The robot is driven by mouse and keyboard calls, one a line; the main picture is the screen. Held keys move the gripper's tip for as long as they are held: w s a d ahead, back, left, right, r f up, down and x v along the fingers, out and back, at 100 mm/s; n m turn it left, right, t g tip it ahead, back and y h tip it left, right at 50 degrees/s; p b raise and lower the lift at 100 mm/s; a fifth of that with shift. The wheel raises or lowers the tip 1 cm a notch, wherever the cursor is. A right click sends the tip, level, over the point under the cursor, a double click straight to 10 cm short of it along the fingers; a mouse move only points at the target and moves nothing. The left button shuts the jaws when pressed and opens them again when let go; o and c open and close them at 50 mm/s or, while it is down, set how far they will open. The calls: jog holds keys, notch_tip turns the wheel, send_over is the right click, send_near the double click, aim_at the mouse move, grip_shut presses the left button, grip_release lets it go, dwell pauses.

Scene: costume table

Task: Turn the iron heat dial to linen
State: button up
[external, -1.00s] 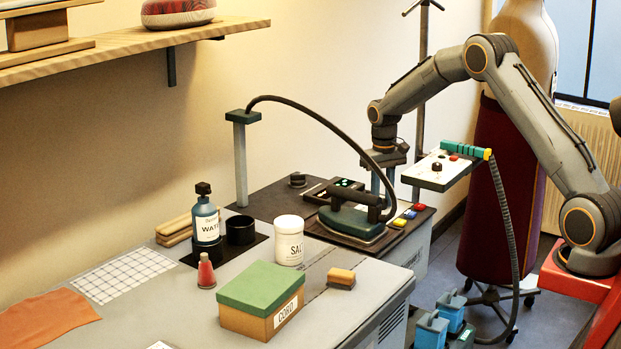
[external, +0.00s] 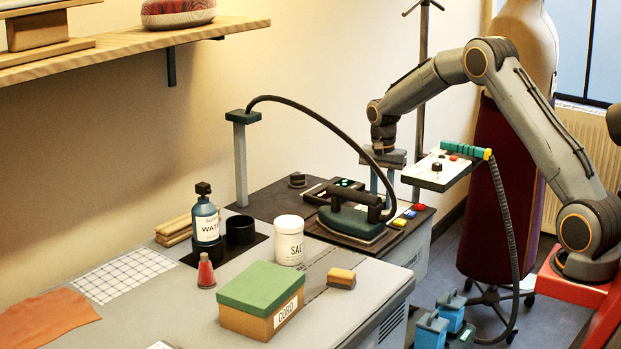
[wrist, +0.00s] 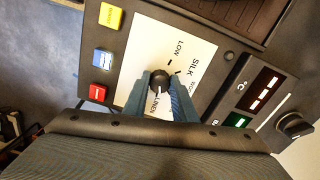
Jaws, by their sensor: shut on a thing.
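The heat dial (wrist: 160,78) is a small black knob on a white plate (wrist: 196,47) lettered LOW, SILK, a partly hidden WO… and LINEN. My gripper (wrist: 160,84) is shut on the dial, one blue finger on each side. A pale mark on the dial points down in the wrist view, roughly toward the LINEN lettering, which the fingers partly cover; exact alignment cannot be told. In the external view my gripper (external: 383,182) reaches down behind the green iron (external: 350,222), and the dial is hidden there.
Yellow (wrist: 113,17), blue (wrist: 103,60) and red (wrist: 97,92) buttons lie beside the plate. A lit display (wrist: 262,90) and another black knob (wrist: 294,125) are on the other side. The iron's dark hose (external: 325,125) arches close to my wrist.

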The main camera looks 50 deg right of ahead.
jog(key=shift+r+m, duration=0.1)
jog(key=shift+m, duration=0.5)
jog(key=o, duration=1)
jog(key=shift+o, duration=0.2)
notch_tip(320, 180, up, 8)
jog(key=shift+w+f+b, duration=0.1)
jog(key=shift+f+b, duration=0.05)
jog(key=shift+b, duration=0.7)
